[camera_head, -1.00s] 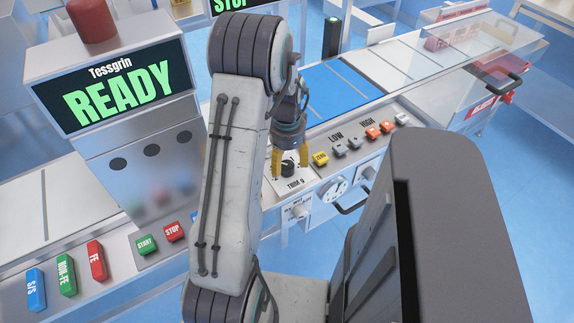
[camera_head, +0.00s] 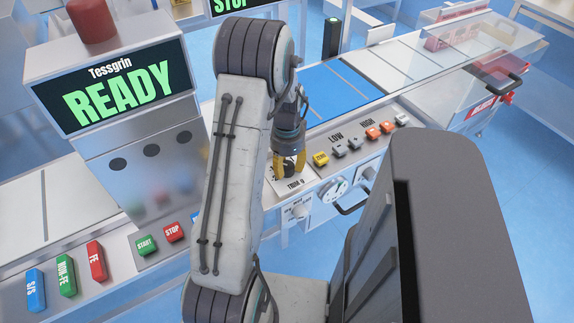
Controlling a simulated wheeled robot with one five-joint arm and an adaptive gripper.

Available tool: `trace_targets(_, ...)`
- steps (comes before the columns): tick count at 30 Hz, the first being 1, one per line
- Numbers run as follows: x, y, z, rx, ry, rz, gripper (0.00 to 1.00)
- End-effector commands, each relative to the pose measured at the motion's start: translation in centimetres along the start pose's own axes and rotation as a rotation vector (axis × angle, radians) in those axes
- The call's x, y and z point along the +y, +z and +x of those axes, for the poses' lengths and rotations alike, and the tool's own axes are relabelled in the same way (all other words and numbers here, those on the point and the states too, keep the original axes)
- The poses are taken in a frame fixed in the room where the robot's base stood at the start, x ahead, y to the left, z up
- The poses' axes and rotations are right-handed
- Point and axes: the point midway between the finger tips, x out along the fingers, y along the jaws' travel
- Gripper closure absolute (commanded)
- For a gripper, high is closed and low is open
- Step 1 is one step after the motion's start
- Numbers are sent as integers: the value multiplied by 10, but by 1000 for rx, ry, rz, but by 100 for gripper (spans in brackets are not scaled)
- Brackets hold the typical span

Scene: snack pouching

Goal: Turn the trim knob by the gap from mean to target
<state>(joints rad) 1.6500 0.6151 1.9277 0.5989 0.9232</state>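The trim knob (camera_head: 289,167) is a small dark knob on a white plate marked "TRIM 0" on the front panel of the machine. My gripper (camera_head: 290,170) points down over it, with one yellow finger on each side of the knob. The fingers are apart, with the knob partly hidden between them. I cannot tell whether they touch it. The knob's pointer is too small and covered to read.
A yellow button (camera_head: 321,159), grey buttons and orange buttons marked LOW and HIGH run to the right of the knob. A round white dial (camera_head: 334,191) sits below. START (camera_head: 146,245) and STOP (camera_head: 175,232) buttons are at the left. A blue conveyor belt (camera_head: 338,92) lies behind.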

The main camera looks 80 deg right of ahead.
Motion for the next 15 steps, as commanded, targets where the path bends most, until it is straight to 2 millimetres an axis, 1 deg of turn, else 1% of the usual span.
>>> trace_targets(1, 0, 0, 0, 0, 0, 0, 70)
trace_targets(2, 0, 0, 0, 0, 0, 0, 72)
trace_targets(9, 0, 0, 0, 0, 0, 0, 94)
trace_targets(12, 0, 0, 1, 0, 0, -13, 94)
trace_targets(15, 0, 0, 1, 0, 0, -67, 95)
